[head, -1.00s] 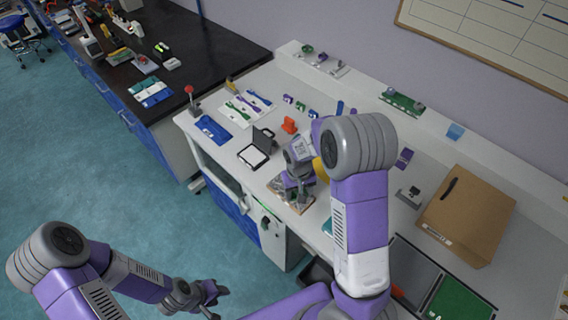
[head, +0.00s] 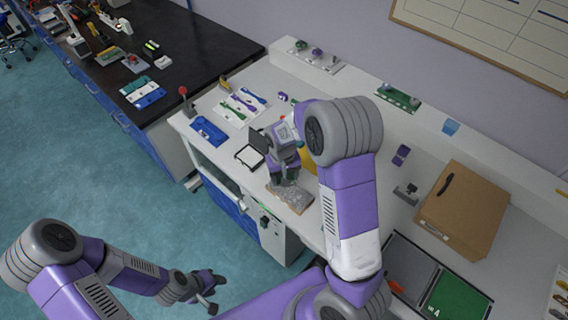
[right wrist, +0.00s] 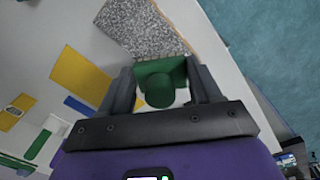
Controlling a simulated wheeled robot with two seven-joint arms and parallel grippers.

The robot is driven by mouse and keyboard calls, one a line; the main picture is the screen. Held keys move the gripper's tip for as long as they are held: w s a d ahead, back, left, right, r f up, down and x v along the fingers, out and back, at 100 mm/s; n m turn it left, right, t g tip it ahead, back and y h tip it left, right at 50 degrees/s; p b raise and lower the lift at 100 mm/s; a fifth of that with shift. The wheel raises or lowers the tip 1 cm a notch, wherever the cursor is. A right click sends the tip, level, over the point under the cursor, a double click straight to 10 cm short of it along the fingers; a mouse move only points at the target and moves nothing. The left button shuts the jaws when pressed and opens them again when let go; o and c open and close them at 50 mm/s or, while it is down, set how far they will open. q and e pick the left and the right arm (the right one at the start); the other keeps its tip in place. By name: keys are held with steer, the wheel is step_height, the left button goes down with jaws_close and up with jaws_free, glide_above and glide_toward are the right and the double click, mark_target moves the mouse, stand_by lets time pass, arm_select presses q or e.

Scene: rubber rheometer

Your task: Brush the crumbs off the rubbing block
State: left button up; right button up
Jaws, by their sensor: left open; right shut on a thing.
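The rubbing block (head: 290,196) lies near the front edge of the white bench, with a grey speckled top and tan edges. It also shows at the top of the right wrist view (right wrist: 148,30). I cannot tell crumbs from its speckle. My right gripper (head: 284,174) is just behind the block in the head view. My left gripper (head: 211,290) is open and empty, low over the floor, away from the bench.
A black-lidded case (head: 249,156) stands open left of the block. A blue tray (head: 208,131) and a white mat with coloured tools (head: 242,105) lie farther left. A cardboard box (head: 463,210) and a small grey stand (head: 406,194) are at right. My right arm hides part of the bench.

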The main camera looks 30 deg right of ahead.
steer(key=shift+w+r+p, duration=0.2)
steer(key=shift+r+p, duration=0.35)
steer(key=shift+r, duration=0.35)
steer(key=shift+r+p, duration=0.9)
steer(key=shift+r, duration=0.3)
steer(key=shift+f, duration=0.1)
